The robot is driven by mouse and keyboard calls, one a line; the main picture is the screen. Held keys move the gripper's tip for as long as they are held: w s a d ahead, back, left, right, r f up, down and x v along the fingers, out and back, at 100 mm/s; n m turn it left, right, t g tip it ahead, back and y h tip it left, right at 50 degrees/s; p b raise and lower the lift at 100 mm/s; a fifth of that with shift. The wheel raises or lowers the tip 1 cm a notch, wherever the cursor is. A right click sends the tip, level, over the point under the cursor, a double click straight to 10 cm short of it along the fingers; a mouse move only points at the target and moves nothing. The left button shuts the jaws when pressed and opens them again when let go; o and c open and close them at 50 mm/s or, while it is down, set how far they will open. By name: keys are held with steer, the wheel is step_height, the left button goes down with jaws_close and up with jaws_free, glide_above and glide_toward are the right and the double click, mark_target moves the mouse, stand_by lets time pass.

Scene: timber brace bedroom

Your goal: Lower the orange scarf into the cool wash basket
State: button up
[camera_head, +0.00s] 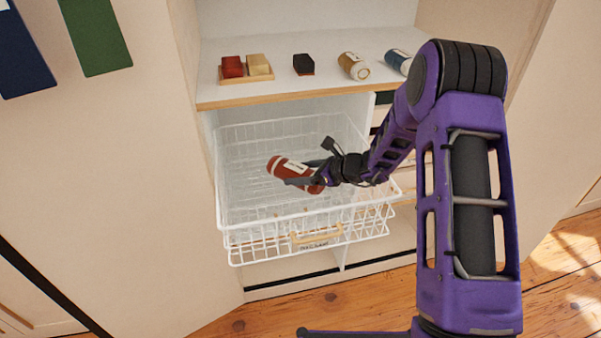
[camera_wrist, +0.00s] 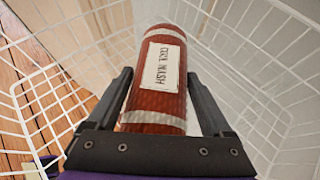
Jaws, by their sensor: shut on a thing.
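My gripper (camera_head: 310,174) is shut on a rust-red rolled cloth (camera_head: 278,163), the only thing like an orange scarf that I see. In the wrist view the roll (camera_wrist: 155,105) lies lengthwise between both fingers, with pale bands and a white label that seems to read "cool wash". The roll is tilted and is over the opening of a pulled-out white wire basket (camera_head: 290,228). Its wire sides (camera_wrist: 40,110) surround the view from the wrist. I cannot tell how far the roll is above the basket floor. The tag on the basket front is too small to read.
A second wire basket (camera_head: 300,250) shows just below. The shelf above has a wooden tray (camera_head: 247,78) with red and cream blocks, a dark block (camera_head: 303,64), a tan roll (camera_head: 353,66) and a blue roll (camera_head: 398,61). Navy and green cloths hang at left.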

steer(key=shift+f, duration=2.5)
stand_by(1.1)
steer(key=o, duration=1.2)
steer(key=shift+o, duration=0.2)
